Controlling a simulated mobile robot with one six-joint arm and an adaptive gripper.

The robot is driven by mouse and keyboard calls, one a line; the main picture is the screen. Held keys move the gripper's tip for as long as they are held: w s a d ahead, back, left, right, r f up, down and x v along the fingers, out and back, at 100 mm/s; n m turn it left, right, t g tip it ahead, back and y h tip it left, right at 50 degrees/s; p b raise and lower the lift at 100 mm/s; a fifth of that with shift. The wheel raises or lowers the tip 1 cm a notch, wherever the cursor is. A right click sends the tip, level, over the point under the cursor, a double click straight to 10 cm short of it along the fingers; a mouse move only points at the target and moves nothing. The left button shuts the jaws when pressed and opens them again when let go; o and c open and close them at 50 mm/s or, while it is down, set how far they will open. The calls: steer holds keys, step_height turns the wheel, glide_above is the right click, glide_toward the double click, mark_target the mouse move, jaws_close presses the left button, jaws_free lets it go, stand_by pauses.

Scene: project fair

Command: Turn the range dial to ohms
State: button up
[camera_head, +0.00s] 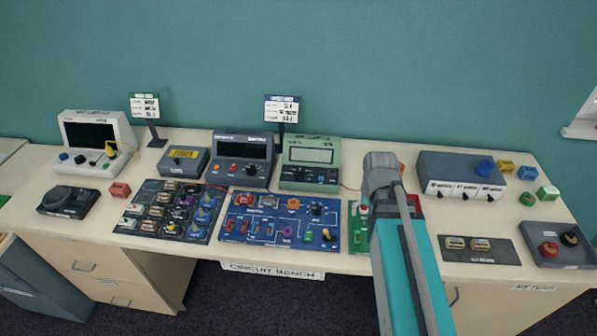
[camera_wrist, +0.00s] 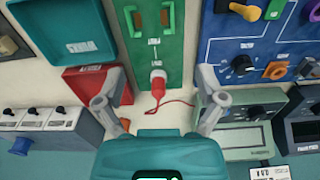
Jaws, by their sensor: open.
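The green meter (camera_head: 310,163) stands at the back of the bench; small dark knobs show on its front. In the wrist view the meter (camera_wrist: 238,147) is upside down, with a black dial (camera_wrist: 256,112) on its face. I cannot read the dial's marks or setting. A dark meter (camera_head: 243,158) with a black knob stands left of it. My gripper (camera_wrist: 157,112) is open and empty. Its fingers are spread on both sides of a red probe (camera_wrist: 157,86), apart from the meter. In the head view my arm hides the fingers.
A blue board (camera_head: 280,220) with knobs and switches lies in front of the meters; its black knob (camera_wrist: 243,65) shows in the wrist view. A green board (camera_wrist: 150,40) lies beside it. A red cable (camera_wrist: 180,106) curls on the bench. A grey box (camera_head: 460,175) stands right.

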steer(key=w+a+r+m+p, duration=0.35)
steer(key=w+a, duration=0.65)
steer(key=w, duration=0.4)
step_height(320, 180, up, 3)
steer(key=m+p, duration=0.3)
glide_above(299, 173)
steer(key=shift+s+d, duration=0.15)
steer(key=shift+d, duration=0.2)
steer(key=shift+f+b, duration=0.1)
steer(key=shift+b, duration=0.25)
steer(key=f+b, duration=1.3)
steer(key=shift+w+a+f, duration=0.2)
steer(key=shift+a+f, duration=0.05)
steer(key=shift+a, duration=0.05)
steer(key=c, duration=1.2)
steer(key=shift+o, duration=0.2)
